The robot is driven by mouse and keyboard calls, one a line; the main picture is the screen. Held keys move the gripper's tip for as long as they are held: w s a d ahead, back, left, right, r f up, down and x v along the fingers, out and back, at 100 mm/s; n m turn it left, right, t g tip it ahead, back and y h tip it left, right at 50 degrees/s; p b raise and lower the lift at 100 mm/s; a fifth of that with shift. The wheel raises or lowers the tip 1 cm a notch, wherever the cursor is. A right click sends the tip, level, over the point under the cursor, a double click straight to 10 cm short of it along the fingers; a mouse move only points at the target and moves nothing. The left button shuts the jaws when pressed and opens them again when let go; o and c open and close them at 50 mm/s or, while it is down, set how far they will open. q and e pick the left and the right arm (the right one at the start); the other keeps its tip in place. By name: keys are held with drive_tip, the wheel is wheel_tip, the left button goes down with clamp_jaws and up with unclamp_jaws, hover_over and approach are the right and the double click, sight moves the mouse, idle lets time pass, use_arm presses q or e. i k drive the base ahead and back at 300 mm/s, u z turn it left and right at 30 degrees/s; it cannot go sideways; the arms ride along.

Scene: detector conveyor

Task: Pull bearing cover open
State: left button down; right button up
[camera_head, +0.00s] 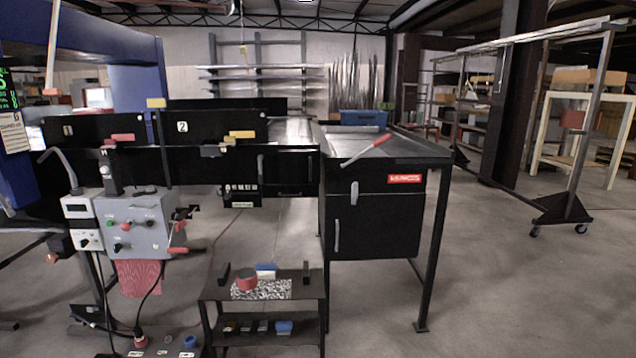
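No part is plainly marked as the bearing cover, so I cannot tell which panel it is. A black conveyor housing runs across the left and middle, with a panel labelled 1 (78,129) and a panel labelled 2 (210,124). A grey upright handle (261,168) sits on the housing front. At its right end, a black cabinet front (385,225) looks closed and bears a grey handle (354,193) and a longer grey handle (337,235). Neither of my grippers shows in this view.
A grey control box (138,224) stands front left. A low black cart (212,290) holding a red item (246,281) stands front middle. A red-handled lever (367,148) lies over the bench top. The floor (500,290) at right is clear, before a wheeled rack (560,207).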

sight(296, 166)
drive_tip(key=z, duration=0.6)
drive_tip(key=i, duration=0.55)
drive_tip(key=z, duration=1.25)
drive_tip(key=i, duration=1.65)
drive_tip(key=u, duration=1)
drive_tip(key=i, duration=0.75)
drive_tip(key=u, duration=0.85)
